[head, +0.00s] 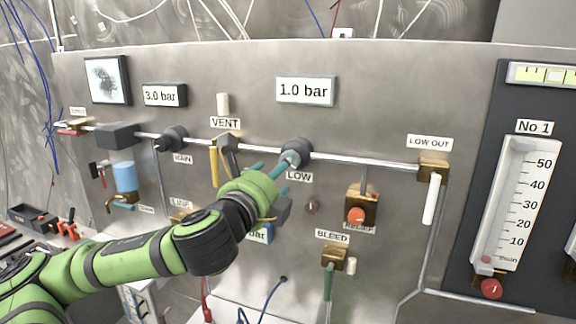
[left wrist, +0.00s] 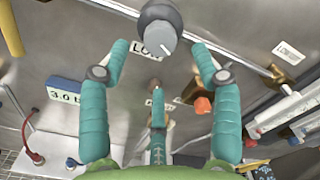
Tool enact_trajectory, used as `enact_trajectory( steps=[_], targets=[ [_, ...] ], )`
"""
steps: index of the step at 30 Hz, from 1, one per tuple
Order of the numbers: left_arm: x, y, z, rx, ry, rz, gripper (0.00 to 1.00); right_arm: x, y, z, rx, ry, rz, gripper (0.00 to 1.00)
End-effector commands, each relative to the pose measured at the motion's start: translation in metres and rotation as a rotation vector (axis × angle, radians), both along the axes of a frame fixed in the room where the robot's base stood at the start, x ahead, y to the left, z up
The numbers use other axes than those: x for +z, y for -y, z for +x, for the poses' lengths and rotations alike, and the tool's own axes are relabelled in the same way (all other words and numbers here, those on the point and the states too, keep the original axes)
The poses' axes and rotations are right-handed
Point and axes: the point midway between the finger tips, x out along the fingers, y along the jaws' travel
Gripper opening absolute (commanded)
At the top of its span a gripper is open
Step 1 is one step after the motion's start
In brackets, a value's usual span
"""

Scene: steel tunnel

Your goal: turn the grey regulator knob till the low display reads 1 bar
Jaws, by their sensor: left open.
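The grey regulator knob (head: 297,150) sits on the pipe above the LOW label in the head view. My left gripper (head: 275,168) is in front of the panel, just below and left of the knob. In the left wrist view its teal fingers (left wrist: 161,52) are spread on either side, apart from the knob. It is open and holds nothing. My right gripper is not in view.
A second display (head: 161,95) reads 3.0 bar, with a dark knob (head: 172,139) below it. A VENT valve with a yellow handle (head: 214,165) is close left of my gripper. A red-buttoned brass valve (head: 357,214) and the BLEED valve (head: 334,258) stand to the lower right.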

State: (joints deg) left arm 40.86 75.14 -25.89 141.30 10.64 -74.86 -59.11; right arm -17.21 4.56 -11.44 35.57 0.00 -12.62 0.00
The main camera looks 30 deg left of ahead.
Motion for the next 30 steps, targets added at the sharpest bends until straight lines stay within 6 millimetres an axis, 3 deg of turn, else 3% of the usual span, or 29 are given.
enact_trajectory(
  steps=[12, 24, 25, 28, 29, 30],
  targets=[
    [0.003, -0.013, 0.056, 0.001, -0.002, -0.001, 0.64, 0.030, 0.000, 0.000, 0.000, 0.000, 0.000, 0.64],
    [0.000, -0.015, 0.066, -0.001, -0.001, 0.000, 0.64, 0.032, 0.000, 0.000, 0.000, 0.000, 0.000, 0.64],
    [0.000, -0.015, 0.066, -0.001, -0.001, 0.000, 0.56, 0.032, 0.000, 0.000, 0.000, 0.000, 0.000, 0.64],
    [0.000, -0.015, 0.066, -0.001, -0.001, 0.000, 0.16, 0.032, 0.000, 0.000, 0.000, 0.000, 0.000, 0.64],
    [0.000, -0.015, 0.066, -0.001, -0.001, 0.000, 0.07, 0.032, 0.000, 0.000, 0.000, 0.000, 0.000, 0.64],
    [0.000, -0.015, 0.066, -0.001, -0.001, 0.000, 0.07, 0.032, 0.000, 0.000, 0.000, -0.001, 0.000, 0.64]
  ],
)
